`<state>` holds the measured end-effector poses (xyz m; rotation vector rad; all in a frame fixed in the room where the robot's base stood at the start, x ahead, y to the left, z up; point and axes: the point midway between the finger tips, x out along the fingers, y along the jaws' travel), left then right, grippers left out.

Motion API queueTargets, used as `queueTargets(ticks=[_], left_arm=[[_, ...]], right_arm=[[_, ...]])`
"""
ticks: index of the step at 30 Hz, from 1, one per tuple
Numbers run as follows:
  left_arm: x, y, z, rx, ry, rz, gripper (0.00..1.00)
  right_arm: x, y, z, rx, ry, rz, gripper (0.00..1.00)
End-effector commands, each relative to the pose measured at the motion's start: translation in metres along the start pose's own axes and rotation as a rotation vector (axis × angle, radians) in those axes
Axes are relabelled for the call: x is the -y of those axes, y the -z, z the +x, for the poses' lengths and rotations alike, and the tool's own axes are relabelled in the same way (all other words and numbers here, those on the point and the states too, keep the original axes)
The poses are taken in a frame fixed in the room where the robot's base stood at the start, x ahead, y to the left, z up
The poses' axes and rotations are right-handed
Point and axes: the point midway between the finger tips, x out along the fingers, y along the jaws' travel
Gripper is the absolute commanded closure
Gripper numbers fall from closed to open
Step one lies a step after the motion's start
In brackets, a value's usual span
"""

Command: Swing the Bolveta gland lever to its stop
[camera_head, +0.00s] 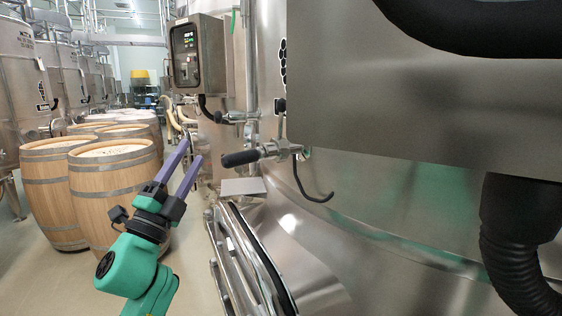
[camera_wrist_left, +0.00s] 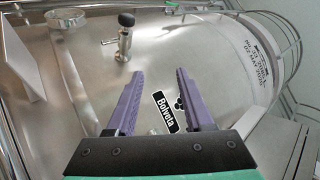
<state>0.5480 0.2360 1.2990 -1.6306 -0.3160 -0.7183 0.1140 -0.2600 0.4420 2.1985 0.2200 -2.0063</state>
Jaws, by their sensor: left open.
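A lever with a black grip (camera_head: 240,158) sticks out to the left from a steel fitting (camera_head: 283,150) on the large vat. In the left wrist view a black knob (camera_wrist_left: 126,20) tops a steel fitting, seen nearly end-on; I cannot tell for sure that it is the same lever. A black label reading "Bolveta" (camera_wrist_left: 165,112) shows between my fingers. My left gripper (camera_head: 191,150) is open and empty, its purple fingers apart, left of the lever and not touching it. It also shows in the left wrist view (camera_wrist_left: 160,72). My right gripper is out of view.
Wooden barrels (camera_head: 115,180) stand to the left. A control box (camera_head: 198,54) hangs above and behind the lever. A dark hook (camera_head: 312,190) hangs right of it. A steel manway rim (camera_head: 243,255) lies below. A large steel panel (camera_head: 420,100) blocks the upper right.

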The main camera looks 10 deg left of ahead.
Motion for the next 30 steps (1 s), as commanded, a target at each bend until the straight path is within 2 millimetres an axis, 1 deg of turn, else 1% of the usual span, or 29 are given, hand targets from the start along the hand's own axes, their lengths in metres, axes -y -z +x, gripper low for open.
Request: queueTargets(ticks=[1, 2, 3, 4, 6, 7, 9, 12, 14, 17, 20, 30], left_arm=[[0.041, 0.024, 0.021, -0.155, 0.100, 0.179, 0.48], [0.060, 0.041, 0.029, -0.257, 0.151, 0.296, 0.48], [0.081, 0.062, 0.035, -0.389, 0.206, 0.454, 0.48], [0.092, 0.075, 0.036, -0.484, 0.236, 0.574, 0.48], [0.109, 0.095, 0.035, -0.687, 0.271, 0.838, 0.48], [0.113, 0.098, 0.033, -0.763, 0.271, 0.936, 0.48], [0.118, 0.096, 0.025, -0.908, 0.247, 1.121, 0.48], [0.121, 0.086, 0.015, -1.035, 0.197, 1.266, 0.48], [0.120, 0.083, 0.012, -1.071, 0.179, 1.298, 0.48], [0.117, 0.087, 0.015, -1.087, 0.173, 1.307, 0.48], [0.111, 0.101, 0.025, -1.088, 0.176, 1.302, 0.48], [0.073, 0.167, 0.073, -1.088, 0.179, 1.298, 0.48]], right_arm=[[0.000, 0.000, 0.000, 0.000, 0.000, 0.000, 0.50], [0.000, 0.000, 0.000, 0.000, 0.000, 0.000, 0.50], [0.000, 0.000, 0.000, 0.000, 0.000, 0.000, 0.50], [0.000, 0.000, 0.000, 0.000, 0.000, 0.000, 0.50], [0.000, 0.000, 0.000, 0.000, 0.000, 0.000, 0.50], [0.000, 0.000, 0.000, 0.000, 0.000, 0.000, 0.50], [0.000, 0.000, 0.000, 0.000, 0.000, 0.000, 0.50], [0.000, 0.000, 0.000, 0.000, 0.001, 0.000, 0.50], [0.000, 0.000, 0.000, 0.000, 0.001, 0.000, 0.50], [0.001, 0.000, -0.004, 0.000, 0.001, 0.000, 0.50], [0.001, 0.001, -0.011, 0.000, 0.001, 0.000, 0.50], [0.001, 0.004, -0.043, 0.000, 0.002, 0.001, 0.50]])
